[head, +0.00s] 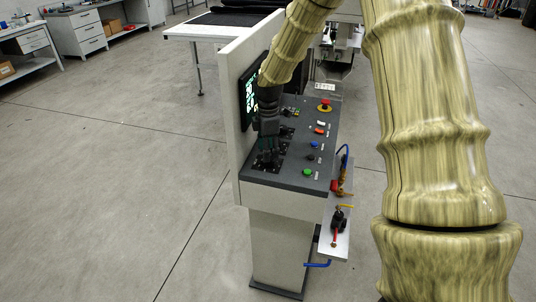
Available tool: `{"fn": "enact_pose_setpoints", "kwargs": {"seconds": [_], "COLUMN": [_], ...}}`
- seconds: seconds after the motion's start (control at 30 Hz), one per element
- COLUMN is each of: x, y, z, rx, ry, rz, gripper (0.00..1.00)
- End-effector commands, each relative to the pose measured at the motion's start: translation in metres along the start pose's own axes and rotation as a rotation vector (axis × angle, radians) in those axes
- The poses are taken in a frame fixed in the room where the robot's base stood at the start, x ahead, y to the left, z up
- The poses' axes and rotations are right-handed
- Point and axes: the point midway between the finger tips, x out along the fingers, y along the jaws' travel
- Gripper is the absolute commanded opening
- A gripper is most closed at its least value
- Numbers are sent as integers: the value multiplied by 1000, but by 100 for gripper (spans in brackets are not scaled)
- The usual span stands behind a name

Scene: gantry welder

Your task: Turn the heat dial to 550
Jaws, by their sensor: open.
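The control panel (300,182) is the dark sloping top of a pale pedestal in the head view. Black dials on dark square plates line its left side; a front dial (267,163) sits low near my gripper. Labels and scales are too small to read, so I cannot tell which is the heat dial or its setting. My gripper (268,154) is open and points down over the front-left dials. Its fingers partly cover them. I cannot tell whether they touch a dial.
A screen (247,99) is set in the upright pale board (232,65) left of my gripper. A red emergency button (324,103) and coloured push buttons, including a green one (307,172), lie to the right. Valves and hoses (338,216) stick out at the right side.

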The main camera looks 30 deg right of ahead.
Motion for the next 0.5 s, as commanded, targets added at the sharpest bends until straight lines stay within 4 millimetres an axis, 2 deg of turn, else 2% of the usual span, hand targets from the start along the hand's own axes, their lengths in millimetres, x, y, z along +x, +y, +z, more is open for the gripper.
{"fn": "enact_pose_setpoints", "kwargs": {"seconds": [0.23,0.5], "x": [24,33], "y": [0,0], "z": [0,0], "rx": [1,1], "ry": [0,1], "rz": [-1,2], "gripper": [55,55]}}
